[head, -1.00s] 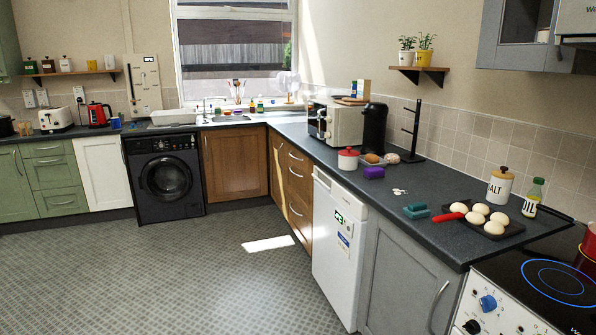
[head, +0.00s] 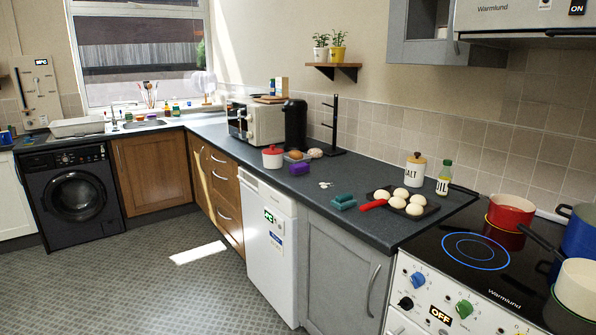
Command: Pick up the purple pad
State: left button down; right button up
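The purple pad (head: 300,169) is a small purple block lying on the dark worktop (head: 268,189), behind the dishwasher-like white appliance's front edge. It sits just right of a red pot with a white lid or body (head: 272,157) and in front of a brown roll-like item (head: 295,155). Neither of my grippers is in the head view.
Teal blocks (head: 343,202) and a dark tray of pale buns (head: 400,203) with a red handle lie nearer on the worktop. A microwave (head: 256,122) and black coffee machine (head: 295,124) stand behind. A hob (head: 470,251) with pots is at right. The floor (head: 150,275) is clear.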

aim_at(303, 169)
jog(key=i+j, duration=0.4)
jog(key=i, duration=0.25)
jog(key=i+j+z, duration=0.1)
jog(key=i+j, duration=0.35)
jog(key=i, duration=0.15)
jog(key=i+j, duration=0.45)
jog(key=i, duration=0.2)
